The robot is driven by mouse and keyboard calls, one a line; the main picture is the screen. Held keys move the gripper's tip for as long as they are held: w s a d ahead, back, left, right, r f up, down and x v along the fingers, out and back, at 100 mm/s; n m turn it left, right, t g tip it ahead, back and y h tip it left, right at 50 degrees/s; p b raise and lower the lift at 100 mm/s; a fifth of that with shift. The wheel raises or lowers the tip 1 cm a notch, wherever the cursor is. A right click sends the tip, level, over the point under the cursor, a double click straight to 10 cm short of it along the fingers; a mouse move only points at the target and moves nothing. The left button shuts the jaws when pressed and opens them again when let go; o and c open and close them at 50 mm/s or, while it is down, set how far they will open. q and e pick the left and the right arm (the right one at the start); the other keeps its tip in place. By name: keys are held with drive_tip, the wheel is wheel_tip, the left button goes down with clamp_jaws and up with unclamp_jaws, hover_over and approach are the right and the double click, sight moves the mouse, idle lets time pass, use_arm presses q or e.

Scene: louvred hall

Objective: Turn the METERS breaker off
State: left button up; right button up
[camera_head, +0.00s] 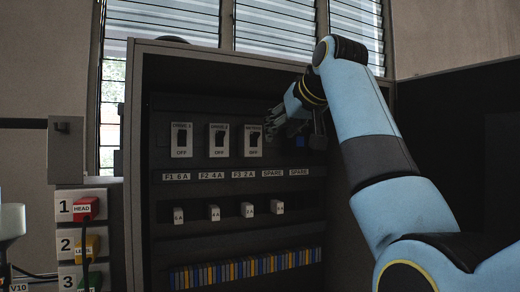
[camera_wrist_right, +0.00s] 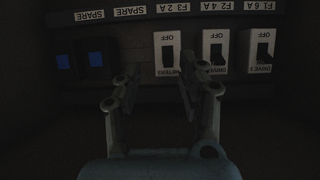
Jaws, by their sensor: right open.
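The METERS breaker (camera_head: 253,140) is a white plate with a dark lever and OFF printed below it, rightmost of three in the cabinet. It shows upside down in the right wrist view (camera_wrist_right: 167,53). I cannot tell clearly which way its lever is set. My right gripper (camera_head: 284,118) is just right of the METERS breaker in the head view. In the right wrist view its open fingers (camera_wrist_right: 162,84) are spread below the METERS plate, with nothing between them. The fingers appear apart from the lever.
The DRIVE 2 breaker (camera_head: 219,141) and DRIVE 1 breaker (camera_head: 182,140) stand left of METERS. Below are fuses (camera_head: 214,213) and a terminal strip (camera_head: 245,268). The cabinet frame (camera_head: 134,160) bounds the space.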

sight(258, 135)
wheel_tip(258, 135, up, 4)
drive_tip(key=a, duration=0.1)
drive_tip(key=p+x, duration=0.1)
drive_tip(key=x, duration=0.2)
drive_tip(key=p+x, duration=0.2)
drive_tip(key=x, duration=0.1)
drive_tip(key=p+x, duration=0.1)
drive_tip(key=x, duration=0.3)
drive_tip(key=shift+w+a+r, duration=0.1)
drive_tip(key=shift+a+r, duration=0.05)
drive_tip(key=shift+r, duration=0.3)
drive_tip(key=shift+w+a+f+p, duration=0.15)
drive_tip(key=shift+w+f+p, duration=0.2)
drive_tip(key=shift+w, duration=0.15)
drive_tip(key=shift+c, duration=0.5)
clamp_jaws()
